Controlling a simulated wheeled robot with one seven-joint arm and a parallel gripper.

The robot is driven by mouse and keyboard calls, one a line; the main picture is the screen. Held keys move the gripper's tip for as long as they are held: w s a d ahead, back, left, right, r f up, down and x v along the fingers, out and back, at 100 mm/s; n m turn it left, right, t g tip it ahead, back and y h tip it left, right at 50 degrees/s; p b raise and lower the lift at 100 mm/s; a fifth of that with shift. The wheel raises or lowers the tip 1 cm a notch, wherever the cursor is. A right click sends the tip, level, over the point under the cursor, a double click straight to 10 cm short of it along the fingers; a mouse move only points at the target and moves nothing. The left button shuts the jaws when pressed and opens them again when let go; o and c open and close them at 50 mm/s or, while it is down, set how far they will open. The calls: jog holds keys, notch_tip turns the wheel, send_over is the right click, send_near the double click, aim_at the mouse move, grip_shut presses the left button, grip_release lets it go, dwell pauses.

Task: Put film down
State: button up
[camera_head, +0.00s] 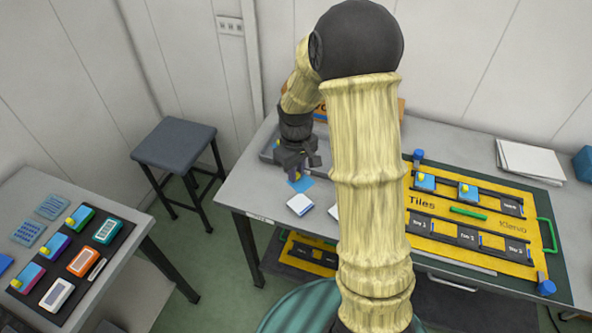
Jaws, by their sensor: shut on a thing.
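My gripper (297,163) is at the left end of the far table, pointing down. It is shut on the film, a small piece (294,177) with purple and yellow showing below the fingers. The fingers and wrist hide most of it. A flat blue patch (304,184) shows right beside and under it on the table top. I cannot tell whether the film touches the table or hangs just above it.
A white block (300,204) lies near the table's front edge. A yellow tile board (460,222) fills the right side. A grey stool (175,143) stands left. The left table holds a dark tray (82,240) with coloured pieces. My arm hides the table's middle.

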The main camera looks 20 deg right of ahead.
jog(key=p, duration=0.2)
jog(key=m+p, duration=0.1)
jog(key=p, duration=0.1)
jog(key=shift+w+a+r+p, duration=0.1)
jog(key=shift+w+r+p, duration=0.15)
jog(key=shift+w+p, duration=0.05)
jog(key=m+p, duration=0.1)
jog(key=p, duration=0.3)
jog(key=f+m+p, duration=0.1)
jog(key=p, duration=0.3)
jog(key=m+p, duration=0.1)
jog(key=p, duration=0.3)
jog(key=shift+s+a+f+m, duration=0.25)
jog(key=shift+a+f+m, duration=0.05)
jog(key=shift+a+m, duration=0.1)
jog(key=shift+s+f+m, duration=0.1)
jog(key=shift+f+m, duration=0.2)
jog(key=shift+f, duration=0.15)
jog(key=shift+a, duration=0.15)
